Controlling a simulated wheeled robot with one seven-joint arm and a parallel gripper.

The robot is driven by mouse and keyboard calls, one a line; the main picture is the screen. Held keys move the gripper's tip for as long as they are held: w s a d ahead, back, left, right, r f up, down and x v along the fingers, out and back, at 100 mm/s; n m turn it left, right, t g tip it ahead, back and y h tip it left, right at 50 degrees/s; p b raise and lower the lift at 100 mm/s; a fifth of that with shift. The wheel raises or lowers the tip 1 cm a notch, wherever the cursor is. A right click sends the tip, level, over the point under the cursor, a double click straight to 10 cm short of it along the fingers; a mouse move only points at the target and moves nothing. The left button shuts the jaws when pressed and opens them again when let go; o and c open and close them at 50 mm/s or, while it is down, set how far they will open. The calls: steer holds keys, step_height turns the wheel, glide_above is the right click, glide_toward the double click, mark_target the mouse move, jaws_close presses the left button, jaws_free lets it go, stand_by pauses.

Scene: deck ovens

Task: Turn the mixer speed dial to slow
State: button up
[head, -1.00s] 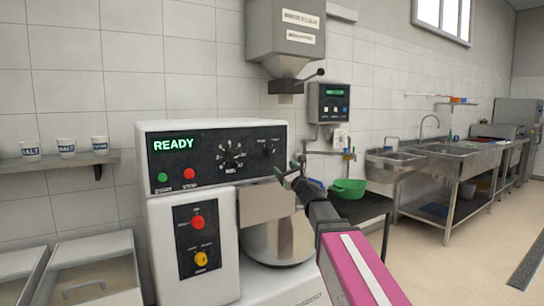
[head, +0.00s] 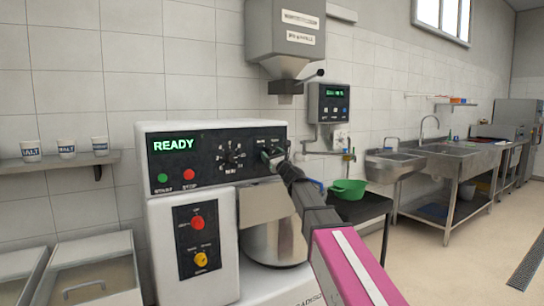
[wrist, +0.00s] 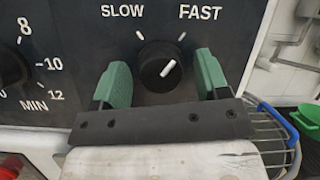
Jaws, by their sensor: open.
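The mixer (head: 190,210) is a white machine with a black panel; its green display reads READY. The speed dial (wrist: 160,66) is a round black knob in the wrist view, below the labels SLOW at left and FAST at right. Its white pointer line is tilted up to the right, toward FAST. My gripper (wrist: 160,84) is open, with one green finger on each side of the dial and a visible gap at both sides. In the head view my gripper (head: 272,158) is at the panel's right end and hides the dial.
The timer dial (wrist: 10,68) marked MIN is left of the speed dial. The panel also has a green start button (head: 162,178) and a red stop button (head: 190,175). A steel bowl (head: 275,242) is below my arm. A green bowl (head: 348,188) stands on a dark table at right.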

steer(key=shift+c, duration=0.3)
steer(key=c, duration=0.7)
steer(key=shift+w+n+y, duration=0.1)
steer(key=shift+n+y, duration=0.2)
steer(key=shift+n, duration=0.3)
steer(key=n+g+y, duration=0.1)
steer(key=n, duration=0.3)
steer(key=n+g+y, duration=0.1)
steer(key=n+g, duration=0.1)
steer(key=n, duration=0.1)
steer(key=shift+w+d+n, duration=0.1)
steer(key=shift+d+n, duration=0.05)
steer(key=shift+n, duration=0.25)
steer(key=n+g, duration=0.1)
steer(key=n, duration=0.1)
steer(key=n+g+y, duration=0.1)
steer(key=n+g, duration=0.1)
steer(key=n, duration=0.1)
steer(key=shift+r+n, duration=0.15)
steer(key=shift+n, duration=0.15)
steer(key=shift+r+n+g, duration=0.1)
steer(key=shift+n+g, duration=0.6)
steer(key=shift+n, duration=1.1)
steer(key=shift+c, duration=0.2)
